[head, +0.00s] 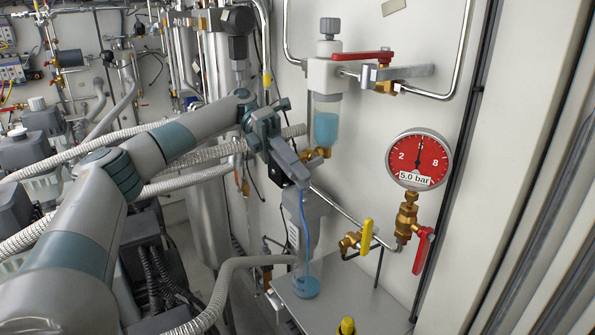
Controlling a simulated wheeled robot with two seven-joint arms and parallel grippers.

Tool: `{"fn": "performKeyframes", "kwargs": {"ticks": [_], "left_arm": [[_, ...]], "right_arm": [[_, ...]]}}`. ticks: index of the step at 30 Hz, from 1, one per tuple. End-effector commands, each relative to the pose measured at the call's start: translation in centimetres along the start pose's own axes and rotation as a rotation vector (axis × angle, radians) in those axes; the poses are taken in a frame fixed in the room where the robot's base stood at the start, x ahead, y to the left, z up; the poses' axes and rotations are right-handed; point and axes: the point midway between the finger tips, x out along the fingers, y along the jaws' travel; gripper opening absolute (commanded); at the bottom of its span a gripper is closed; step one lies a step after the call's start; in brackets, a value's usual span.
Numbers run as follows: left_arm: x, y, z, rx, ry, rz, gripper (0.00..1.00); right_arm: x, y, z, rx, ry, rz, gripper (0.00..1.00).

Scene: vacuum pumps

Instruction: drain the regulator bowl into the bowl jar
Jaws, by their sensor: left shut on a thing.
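The regulator bowl (326,128) is clear and hangs under the white regulator body, with blue liquid in it. A brass drain fitting (316,162) sits below the bowl. My left gripper (304,157) is at this fitting, shut on its drain part; the fingers partly hide it. A thin blue line, which looks like a liquid stream, runs down from beneath the gripper. It ends in the clear bowl jar (306,286), which stands upright on a grey shelf and holds blue liquid at the bottom. My right gripper is not in view.
A red-handled valve (362,56) is beside the regulator. A red gauge (418,159) reads 5.0 bar. Yellow-handled (366,233) and red-handled (423,250) valves sit below it. The grey shelf (345,300) has bare room right of the jar. Hoses and pumps crowd the left.

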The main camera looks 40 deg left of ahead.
Motion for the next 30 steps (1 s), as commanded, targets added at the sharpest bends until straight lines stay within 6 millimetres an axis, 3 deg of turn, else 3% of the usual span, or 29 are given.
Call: {"fn": "performKeyframes", "kwargs": {"ticks": [1,3,4,30], "left_arm": [[0.0,-0.1,0.1,-0.007,0.003,0.000,0.17],[0.1,-0.1,0.1,-0.006,0.003,-0.002,0.34],[0.1,0.0,0.1,-0.006,0.003,-0.002,0.35],[-1.5,0.0,0.1,-0.004,0.003,-0.001,0.35]], "right_arm": [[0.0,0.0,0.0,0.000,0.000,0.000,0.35],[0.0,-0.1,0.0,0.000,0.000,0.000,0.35],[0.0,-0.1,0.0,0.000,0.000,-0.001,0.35],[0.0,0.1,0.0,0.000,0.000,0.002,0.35]]}}
